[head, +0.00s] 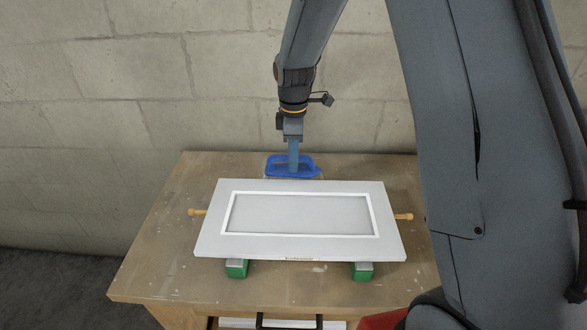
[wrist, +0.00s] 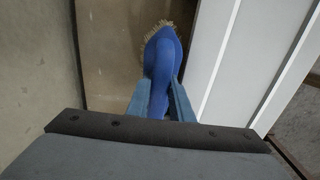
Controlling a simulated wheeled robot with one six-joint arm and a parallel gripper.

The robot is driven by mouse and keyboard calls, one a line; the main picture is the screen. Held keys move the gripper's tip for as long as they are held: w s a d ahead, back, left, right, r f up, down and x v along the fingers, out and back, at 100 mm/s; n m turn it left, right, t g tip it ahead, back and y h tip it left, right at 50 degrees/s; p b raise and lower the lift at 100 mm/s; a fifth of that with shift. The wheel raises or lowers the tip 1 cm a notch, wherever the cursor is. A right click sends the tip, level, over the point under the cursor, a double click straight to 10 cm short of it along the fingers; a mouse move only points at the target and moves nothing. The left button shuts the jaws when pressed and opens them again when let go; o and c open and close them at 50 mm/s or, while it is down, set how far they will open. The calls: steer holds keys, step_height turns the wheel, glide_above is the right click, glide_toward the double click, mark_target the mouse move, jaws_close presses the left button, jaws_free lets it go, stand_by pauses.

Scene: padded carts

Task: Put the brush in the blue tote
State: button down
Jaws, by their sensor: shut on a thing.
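The brush (head: 306,168) is blue with tan bristles and sits at the back of the wooden workbench, just behind the white panel. It also shows in the wrist view (wrist: 163,58), with bristles along its far end and left side. My gripper (head: 293,164) points down from above and is shut on the brush's handle. In the wrist view its blue fingers (wrist: 160,95) lie on both sides of the handle. I cannot tell whether the bristles touch the bench. No blue tote shows in either view.
A white framed panel (head: 213,238) lies on the workbench (head: 160,265), on supports with green ends (head: 237,269). Orange-yellow clamp ends (head: 198,212) stick out at its sides. A block wall (head: 120,100) stands close behind. Part of a red thing (head: 384,320) shows at bottom right.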

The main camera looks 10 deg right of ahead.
steer(key=shift+f+p, duration=0.4)
steer(key=shift+f, duration=1.45)
steer(key=c, duration=1.6)
jaws_free()
steer(key=shift+f, duration=0.15)
steer(key=shift+o, duration=0.2)
